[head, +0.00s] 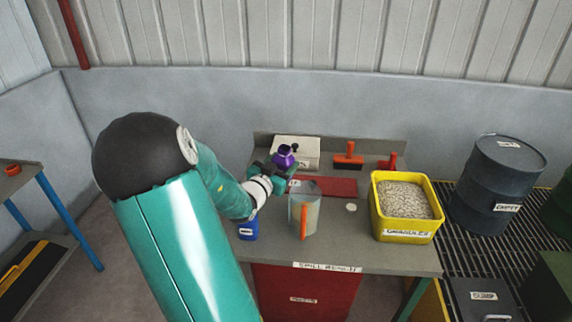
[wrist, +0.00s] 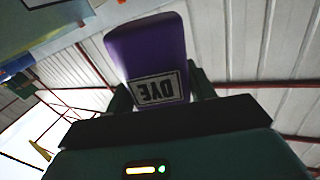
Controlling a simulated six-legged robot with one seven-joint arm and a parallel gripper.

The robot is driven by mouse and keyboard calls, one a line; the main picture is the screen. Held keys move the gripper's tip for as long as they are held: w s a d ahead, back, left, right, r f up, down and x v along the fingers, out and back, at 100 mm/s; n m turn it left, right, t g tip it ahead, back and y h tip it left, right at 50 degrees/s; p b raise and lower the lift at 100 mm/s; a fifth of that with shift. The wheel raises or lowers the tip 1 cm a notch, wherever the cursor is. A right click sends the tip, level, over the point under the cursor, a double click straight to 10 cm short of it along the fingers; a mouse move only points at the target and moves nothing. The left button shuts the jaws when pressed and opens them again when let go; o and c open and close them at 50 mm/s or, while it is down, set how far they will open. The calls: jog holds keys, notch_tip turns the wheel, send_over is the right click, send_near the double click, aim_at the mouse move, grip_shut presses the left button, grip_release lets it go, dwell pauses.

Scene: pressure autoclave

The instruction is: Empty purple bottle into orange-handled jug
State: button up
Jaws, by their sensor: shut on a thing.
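My gripper (head: 281,169) is shut on the purple bottle (head: 284,154) and holds it above the bench, behind and left of the jug. In the wrist view the bottle (wrist: 148,48) sits between the fingers (wrist: 160,98), and its DYE label reads upside down. I cannot tell its exact tilt or whether anything is left inside. The clear jug (head: 296,205) with an orange upright handle (head: 304,222) stands on the bench, its handle facing me. The bottle is apart from the jug, not over its mouth. Its contents are unclear.
A blue container (head: 247,228) stands left of the jug, beside my arm. A yellow bin of granules (head: 405,235) stands at the right. A red mat (head: 333,187), a pale box (head: 306,146) and orange and red tools (head: 348,160) lie behind. A small white disc (head: 351,207) lies between jug and bin.

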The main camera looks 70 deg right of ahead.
jog(key=shift+w+n, duration=0.25)
jog(key=shift+n, duration=0.15)
jog(key=shift+r, duration=1.45)
